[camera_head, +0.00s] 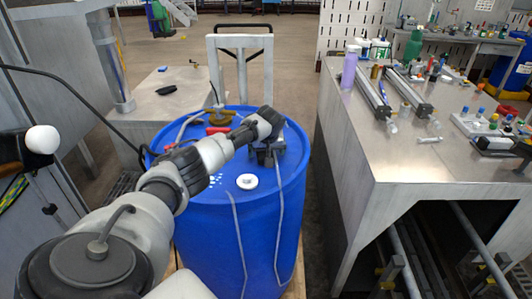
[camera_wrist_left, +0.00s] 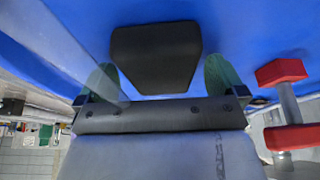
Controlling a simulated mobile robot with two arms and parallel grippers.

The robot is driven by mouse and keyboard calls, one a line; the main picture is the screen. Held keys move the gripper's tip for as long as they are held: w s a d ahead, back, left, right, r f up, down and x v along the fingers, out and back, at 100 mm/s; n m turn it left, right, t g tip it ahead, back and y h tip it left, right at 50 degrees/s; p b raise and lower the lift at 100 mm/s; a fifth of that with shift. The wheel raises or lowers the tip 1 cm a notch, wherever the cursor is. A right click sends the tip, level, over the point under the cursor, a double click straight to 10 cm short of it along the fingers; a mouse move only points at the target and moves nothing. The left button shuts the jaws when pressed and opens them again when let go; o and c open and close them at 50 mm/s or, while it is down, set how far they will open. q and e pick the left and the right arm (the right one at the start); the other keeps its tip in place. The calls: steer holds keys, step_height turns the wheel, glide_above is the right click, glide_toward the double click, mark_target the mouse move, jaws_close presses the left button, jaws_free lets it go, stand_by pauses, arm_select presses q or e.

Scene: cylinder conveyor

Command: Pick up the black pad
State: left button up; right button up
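The black pad (camera_wrist_left: 155,58) shows large in the left wrist view, over the blue drum top. It is dark, smooth and wider at its far end. My left gripper (camera_wrist_left: 161,80) is open, with one green fingertip on each side of the pad. Gaps show between the pad and both fingers, and nothing is held. In the head view my left arm reaches across the blue drum (camera_head: 215,245), and my left gripper (camera_head: 264,156) is low over the right part of its top. I cannot make out the pad there. My right gripper is out of view.
A red-ended part (camera_wrist_left: 280,72) lies beside the gripper in the wrist view. A white round cap (camera_head: 247,181) and a red piece (camera_head: 217,130) are on the drum top. A metal table (camera_head: 370,160) with many items stands right; another black object (camera_head: 166,90) lies behind left.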

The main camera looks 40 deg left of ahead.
arm_select(q)
steer(key=c, duration=1)
steer(key=shift+o, duration=0.2)
steer(key=shift+r, duration=0.3)
step_height(320, 180, up, 4)
steer(key=shift+d+f+b, duration=0.1)
steer(key=shift+b, duration=0.95)
steer(key=w+d+r+b, duration=0.1)
steer(key=d+r+b, duration=0.1)
steer(key=d+r, duration=0.5)
steer(key=d, duration=0.4)
steer(key=shift+d+b, duration=0.2)
steer(key=shift+b, duration=0.15)
